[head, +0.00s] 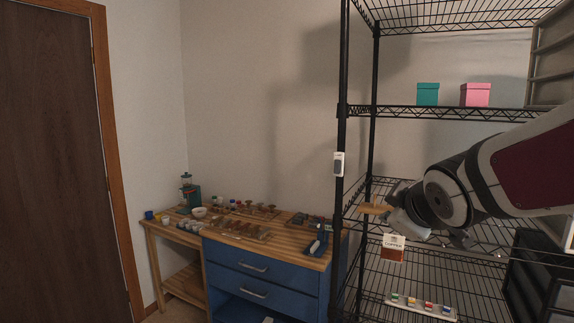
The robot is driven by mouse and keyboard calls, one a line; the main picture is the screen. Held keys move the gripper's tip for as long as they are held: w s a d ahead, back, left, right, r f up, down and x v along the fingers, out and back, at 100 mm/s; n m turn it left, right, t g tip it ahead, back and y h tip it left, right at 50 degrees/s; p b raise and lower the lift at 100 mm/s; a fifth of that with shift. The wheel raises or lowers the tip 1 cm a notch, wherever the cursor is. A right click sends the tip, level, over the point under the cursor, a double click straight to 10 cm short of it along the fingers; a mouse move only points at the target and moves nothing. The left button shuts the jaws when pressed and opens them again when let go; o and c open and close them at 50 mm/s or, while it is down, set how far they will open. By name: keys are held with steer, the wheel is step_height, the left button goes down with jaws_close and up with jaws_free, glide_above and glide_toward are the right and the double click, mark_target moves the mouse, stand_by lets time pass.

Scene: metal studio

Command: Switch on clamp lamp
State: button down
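I cannot pick out a clamp lamp with certainty in the head view. A small white device (338,164) with a dark patch is fixed to the front left post of the black wire rack; I cannot tell whether it belongs to the lamp. My arm reaches in from the right, in front of the rack. The end of my arm, with my gripper (432,232), is at the middle shelf level, to the right of and below the white device and apart from it. The fingers are small and partly hidden, so their opening is unclear.
The black wire rack (440,112) holds a teal box (428,94) and a pink box (475,95). A copper-labelled card (393,247) hangs near my gripper. A wooden workbench (285,248) with blue drawers and many small items stands left. Wall space above it is clear.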

steer(key=w+a+r+n+t+y+p, duration=0.1)
steer(key=w+a+r+n+t+y, duration=0.1)
steer(key=w+n, duration=0.3)
steer(key=w+a+r+n+t+y+p, duration=0.1)
steer(key=w+a+r+n+t+y, duration=0.1)
steer(key=w+n, duration=0.3)
steer(key=shift+w+a+r+n+t+y+p, duration=0.4)
steer(key=shift+w+y, duration=0.5)
steer(key=shift+w, duration=0.75)
steer(key=shift+d, duration=0.15)
steer(key=p, duration=0.1)
glide_toward(336, 170)
steer(key=w+a, duration=0.2)
steer(key=a, duration=0.1)
steer(key=w+a, duration=0.1)
steer(key=w, duration=0.1)
steer(key=shift+w+a+r, duration=0.1)
steer(key=shift+a+r, duration=0.05)
steer(key=shift+r, duration=0.1)
steer(key=shift+w+d+f, duration=0.1)
steer(key=shift+w+d, duration=0.1)
steer(key=shift+w, duration=0.25)
steer(key=shift+w+d+f, duration=0.1)
steer(key=shift+w+d, duration=0.1)
steer(key=shift+w, duration=0.2)
